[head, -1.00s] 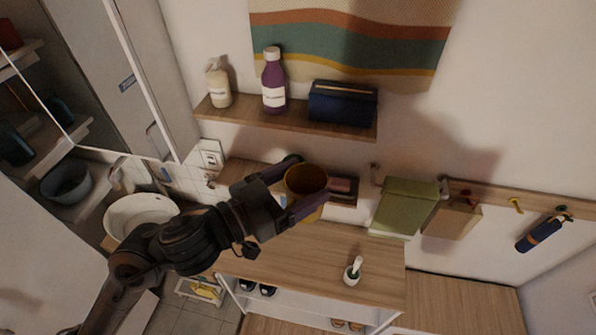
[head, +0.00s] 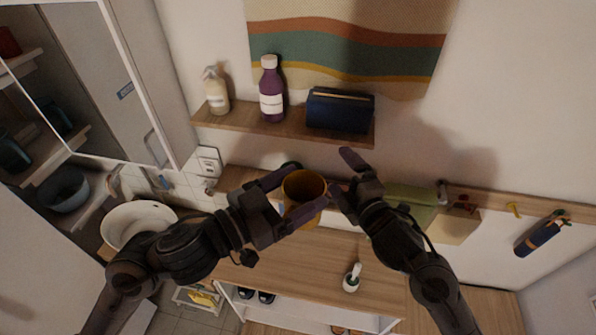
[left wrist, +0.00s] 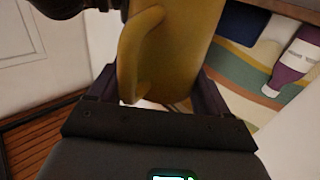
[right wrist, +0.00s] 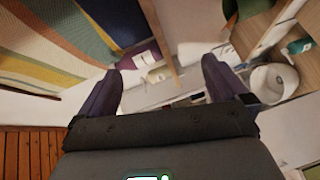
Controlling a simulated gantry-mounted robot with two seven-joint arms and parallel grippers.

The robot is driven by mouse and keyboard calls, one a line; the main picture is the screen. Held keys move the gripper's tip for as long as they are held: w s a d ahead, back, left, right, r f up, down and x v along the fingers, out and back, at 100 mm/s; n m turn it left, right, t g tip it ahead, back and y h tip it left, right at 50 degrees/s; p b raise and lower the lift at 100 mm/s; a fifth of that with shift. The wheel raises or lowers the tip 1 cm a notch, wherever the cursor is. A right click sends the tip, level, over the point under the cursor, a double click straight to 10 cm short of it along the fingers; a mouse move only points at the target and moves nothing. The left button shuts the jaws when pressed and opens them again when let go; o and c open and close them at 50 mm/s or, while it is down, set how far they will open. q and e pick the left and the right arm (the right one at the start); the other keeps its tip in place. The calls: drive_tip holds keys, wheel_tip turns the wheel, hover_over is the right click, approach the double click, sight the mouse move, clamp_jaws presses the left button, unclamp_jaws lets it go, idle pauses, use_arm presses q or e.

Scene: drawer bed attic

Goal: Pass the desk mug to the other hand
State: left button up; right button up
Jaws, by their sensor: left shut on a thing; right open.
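The desk mug (head: 304,187) is yellow-brown and hangs over the wooden counter, its open mouth facing up in the head view. My left gripper (head: 308,183) is shut on it, with a finger on either side. In the left wrist view the mug (left wrist: 185,45) fills the space between the fingers, and its handle (left wrist: 132,60) points left. My right gripper (head: 341,172) is open and empty just right of the mug. One of its fingertips is close to the mug's right side; I cannot tell whether they touch. I cannot make out the mug in the right wrist view.
A wall shelf (head: 235,121) above holds a pump bottle (head: 216,92), a purple bottle (head: 271,88) and a dark blue box (head: 340,110). A green box (head: 408,203) is partly behind my right arm. A small white pot (head: 352,280) stands on the counter (head: 310,250). A white basin (head: 135,222) is at left.

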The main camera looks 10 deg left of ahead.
drive_tip(key=a+r+n+g+y, duration=0.65)
drive_tip(key=a+r+n, duration=0.45)
drive_tip(key=r+n, duration=0.45)
wheel_tip(320, 180, up, 7)
drive_tip(key=d+n+g+h, duration=0.1)
drive_tip(key=n+g+h, duration=0.25)
drive_tip(key=n, duration=0.55)
drive_tip(key=n+g+h, duration=0.1)
drive_tip(key=g+h, duration=0.2)
drive_tip(key=h, duration=0.7)
hover_over(297, 194)
wheel_tip(297, 194, down, 6)
drive_tip(key=f, duration=0.1)
drive_tip(key=f+h, duration=0.1)
drive_tip(key=f, duration=0.2)
drive_tip(key=s+f+m, duration=0.1)
drive_tip(key=f, duration=0.2)
drive_tip(key=s+f+m+h, duration=0.1)
drive_tip(key=f, duration=0.2)
drive_tip(key=shift+d+g+h, duration=0.3)
drive_tip(key=shift+d+g, duration=0.05)
drive_tip(key=shift+g, duration=0.05)
drive_tip(key=shift+f, duration=0.6)
